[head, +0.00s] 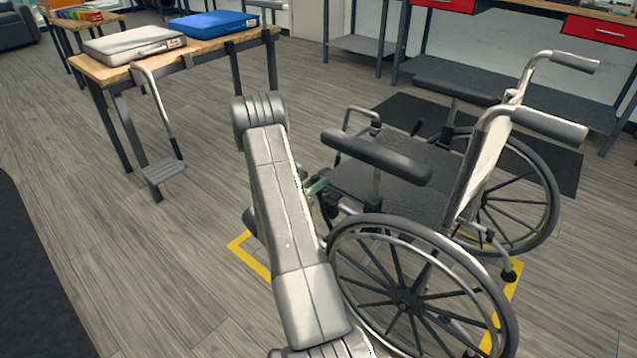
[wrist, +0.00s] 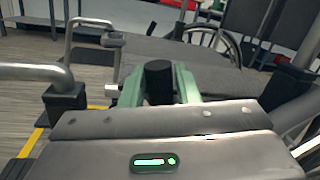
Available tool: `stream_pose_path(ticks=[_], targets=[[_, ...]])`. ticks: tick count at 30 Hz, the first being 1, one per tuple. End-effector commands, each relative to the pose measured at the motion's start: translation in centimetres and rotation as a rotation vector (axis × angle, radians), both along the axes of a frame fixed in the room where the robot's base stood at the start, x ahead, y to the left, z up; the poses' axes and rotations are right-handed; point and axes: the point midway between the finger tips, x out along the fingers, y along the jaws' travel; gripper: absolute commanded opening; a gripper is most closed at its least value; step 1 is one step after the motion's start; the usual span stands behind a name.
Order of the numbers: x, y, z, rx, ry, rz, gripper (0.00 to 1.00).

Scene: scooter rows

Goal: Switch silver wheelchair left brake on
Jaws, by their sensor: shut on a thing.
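The silver wheelchair (head: 400,180) stands at the right in the head view, its black seat facing left. Its left wheel (head: 405,300) is on the near side. My gripper (head: 317,187) is low at the front of that side, mostly hidden behind my arm. In the wrist view its green fingers (wrist: 157,88) are shut on a black, upright knob, the left brake lever's grip (wrist: 158,76). The lever below the grip is hidden by my gripper's body. I cannot tell from these frames whether the brake is on or off.
The near armrest (head: 375,155) is just right of my arm. A yellow floor outline (head: 245,252) surrounds the chair. A wooden table (head: 190,50) with silver and blue cases stands at the back left, a leg rest (head: 163,168) against it. The floor left of my arm is clear.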

Motion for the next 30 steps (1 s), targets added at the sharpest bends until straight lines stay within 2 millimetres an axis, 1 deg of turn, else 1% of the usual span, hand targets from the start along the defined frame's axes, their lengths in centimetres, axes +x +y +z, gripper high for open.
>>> stream_pose_path(ticks=[11,12,15,24,28,30], targets=[[0.1,0.2,0.0,-0.009,0.007,0.003,0.00],[0.1,0.2,0.0,-0.009,0.006,0.003,0.31],[0.1,0.2,0.0,-0.009,0.006,0.003,0.49],[0.0,0.2,0.0,-0.007,0.006,0.002,0.49],[-0.7,0.9,-0.1,-0.007,0.008,0.003,0.49],[-1.4,1.7,-0.2,-0.007,0.008,0.006,0.49]])
